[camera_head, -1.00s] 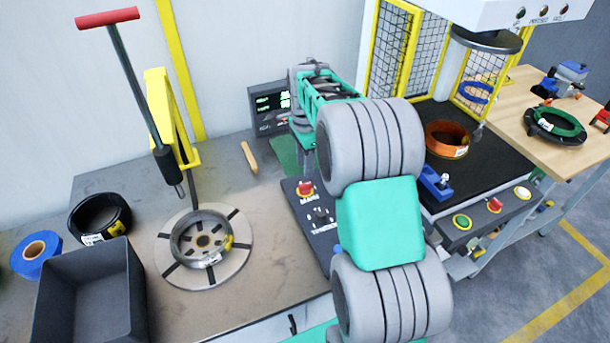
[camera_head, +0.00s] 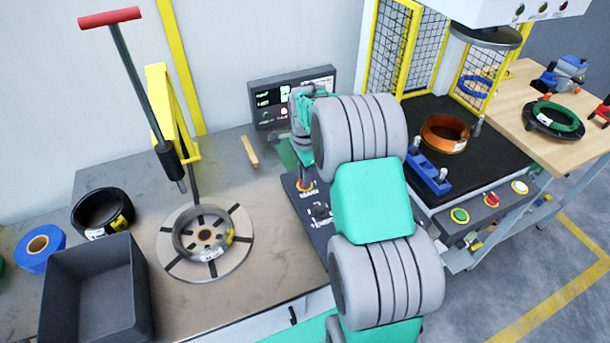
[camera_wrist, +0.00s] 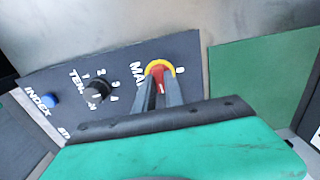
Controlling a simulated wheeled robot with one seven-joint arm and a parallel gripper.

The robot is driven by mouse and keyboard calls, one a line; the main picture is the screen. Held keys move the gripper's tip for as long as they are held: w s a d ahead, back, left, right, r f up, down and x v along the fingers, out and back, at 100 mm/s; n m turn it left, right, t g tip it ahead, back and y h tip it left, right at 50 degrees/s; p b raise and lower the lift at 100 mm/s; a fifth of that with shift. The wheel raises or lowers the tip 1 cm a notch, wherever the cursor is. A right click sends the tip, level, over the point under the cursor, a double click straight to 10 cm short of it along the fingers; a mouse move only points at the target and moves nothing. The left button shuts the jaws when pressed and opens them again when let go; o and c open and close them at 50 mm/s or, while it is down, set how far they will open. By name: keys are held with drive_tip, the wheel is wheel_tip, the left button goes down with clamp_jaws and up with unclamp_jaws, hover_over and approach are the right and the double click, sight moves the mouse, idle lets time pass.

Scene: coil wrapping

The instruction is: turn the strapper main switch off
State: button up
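The main switch (camera_wrist: 159,69) is a red knob on a yellow ring on the dark strapper panel, with part of the word MAIN to its left and a 0 to its right. In the head view the switch (camera_head: 305,186) shows just left of my arm. My gripper (camera_wrist: 158,85) points at the switch. Its two dark fingers are close together, with red of the knob showing between them at the tips. I cannot tell whether they press on it. In the head view the fingers are mostly hidden by my arm and wrist.
On the same panel are a black tension dial (camera_wrist: 98,91) and a blue index button (camera_wrist: 50,100). A display (camera_head: 275,105) stands behind. A turntable with a coil (camera_head: 185,235) is to the left, and a blue clamp-like part (camera_head: 428,175) to the right.

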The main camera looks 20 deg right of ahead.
clamp_jaws()
drive_tip(key=shift+n, duration=0.3)
drive_tip(key=n+b, duration=0.1)
drive_tip(key=n, duration=0.2)
drive_tip(key=shift+b, duration=0.4)
drive_tip(key=n+b, duration=0.1)
drive_tip(key=n, duration=0.4)
drive_tip(key=n+b, duration=0.1)
drive_tip(key=n, duration=0.3)
drive_tip(key=shift+n, duration=0.3)
drive_tip(key=n, duration=0.4)
drive_tip(key=shift+n+b, duration=0.3)
drive_tip(key=shift+b, duration=0.1)
